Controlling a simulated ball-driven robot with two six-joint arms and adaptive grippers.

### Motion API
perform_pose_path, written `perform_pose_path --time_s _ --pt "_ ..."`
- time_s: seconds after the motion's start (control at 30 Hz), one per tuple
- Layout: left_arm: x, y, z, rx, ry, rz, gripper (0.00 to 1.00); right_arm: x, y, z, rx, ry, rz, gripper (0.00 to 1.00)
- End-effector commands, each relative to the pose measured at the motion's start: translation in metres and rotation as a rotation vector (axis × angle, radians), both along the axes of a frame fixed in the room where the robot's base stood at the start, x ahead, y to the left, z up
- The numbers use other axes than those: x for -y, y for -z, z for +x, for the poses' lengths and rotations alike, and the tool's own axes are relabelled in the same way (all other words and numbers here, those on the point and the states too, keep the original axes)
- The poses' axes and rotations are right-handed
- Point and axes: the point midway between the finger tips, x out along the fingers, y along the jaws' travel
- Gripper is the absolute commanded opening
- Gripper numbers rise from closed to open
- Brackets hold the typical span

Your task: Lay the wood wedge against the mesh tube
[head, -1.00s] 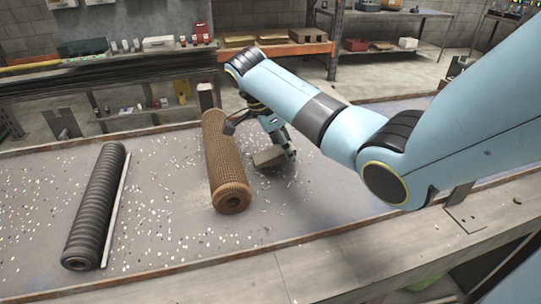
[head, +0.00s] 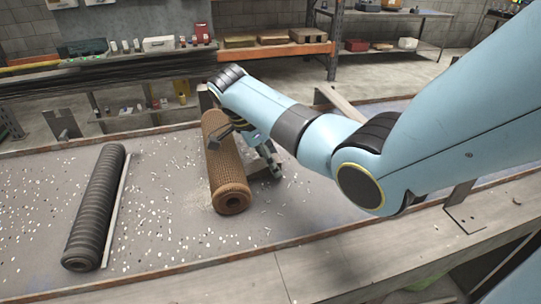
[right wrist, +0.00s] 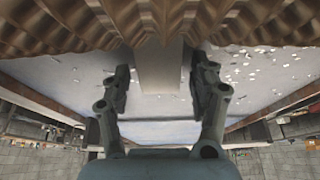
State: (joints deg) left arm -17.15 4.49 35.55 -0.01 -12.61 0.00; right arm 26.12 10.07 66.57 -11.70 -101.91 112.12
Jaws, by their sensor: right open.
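The brown mesh tube (head: 228,178) lies lengthwise on the grey table top in the head view; its ribbed side (right wrist: 60,28) fills the top of the right wrist view. The wood wedge (head: 259,170) is on the table at the tube's right side, partly hidden by my right gripper. In the right wrist view the wedge (right wrist: 158,72) meets the tube's edge and appears to touch it. My right gripper (head: 245,149) is open, one finger over the tube and one at the wedge's right. The fingers (right wrist: 157,88) stand either side of the wedge with gaps.
A dark ribbed roll (head: 95,205) lies at the left with a thin pale strip (head: 116,210) beside it. Small white chips are scattered over the table. A raised rim (head: 150,272) edges the front. The table between roll and tube is clear of large things.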

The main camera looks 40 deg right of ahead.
Motion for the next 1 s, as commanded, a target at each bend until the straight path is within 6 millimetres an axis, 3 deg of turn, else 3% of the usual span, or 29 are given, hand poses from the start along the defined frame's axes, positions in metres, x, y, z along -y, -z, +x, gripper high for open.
perform_pose_path --time_s 0.27,0.53,0.7,1.0 --pt "0.0 0.001 -0.001 -0.001 0.0 0.0 0.83 -0.005 -0.015 0.004 0.004 0.0 0.0 0.61" --pt "-0.001 0.008 -0.001 -0.002 0.0 0.001 0.83 -0.025 -0.071 0.015 0.005 -0.001 0.001 0.61" --pt "-0.001 -0.018 -0.001 -0.002 0.0 0.001 0.83 -0.035 -0.105 0.02 0.0 0.0 0.0 0.61" --pt "-0.002 -0.027 0.0 -0.001 0.001 0.002 0.83 -0.04 -0.114 0.022 0.0 0.0 0.0 0.61"
